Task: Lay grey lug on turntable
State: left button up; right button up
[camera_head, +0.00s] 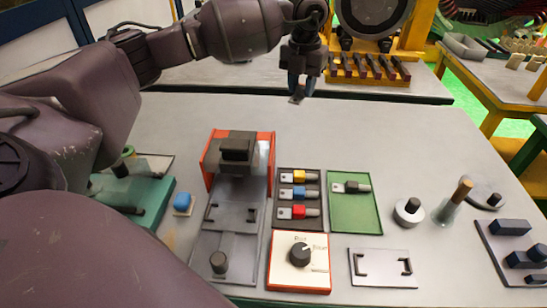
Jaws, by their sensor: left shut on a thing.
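My left gripper (299,88) hangs over the far part of the table, left of the row of dark handles. It is shut on a small dark grey piece (297,99); too little shows to tell what the piece is. A dark grey lug (352,187) with a light metal tongue lies on the green tray (353,218), apart from the gripper. I cannot tell for sure which thing is the turntable; a round grey disc with a black knob (408,213) and a flatter disc (481,194) stand at the right. My right gripper is not in view.
A dark tray (298,227) holds yellow, blue and red lugs. An orange-sided press (212,160) stands left of it, a dial box (280,275) in front. A green-based peg (447,212) and dark blocks (511,227) are at right. The table's middle back is clear.

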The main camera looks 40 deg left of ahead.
pick_arm(q)
jog(key=b, duration=0.1)
send_over(296, 157)
notch_tip(296, 157, down, 13)
jog(key=shift+w+f, duration=0.1)
jog(key=shift+w, duration=0.05)
jog(key=shift+f, duration=0.65)
notch_tip(296, 157, down, 5)
jog(key=shift+r+b, duration=0.1)
jog(key=shift+b, duration=0.4)
jog(key=shift+f, duration=0.2)
jog(key=o, duration=0.9)
jog(key=shift+f, duration=0.1)
jog(key=shift+o, duration=0.2)
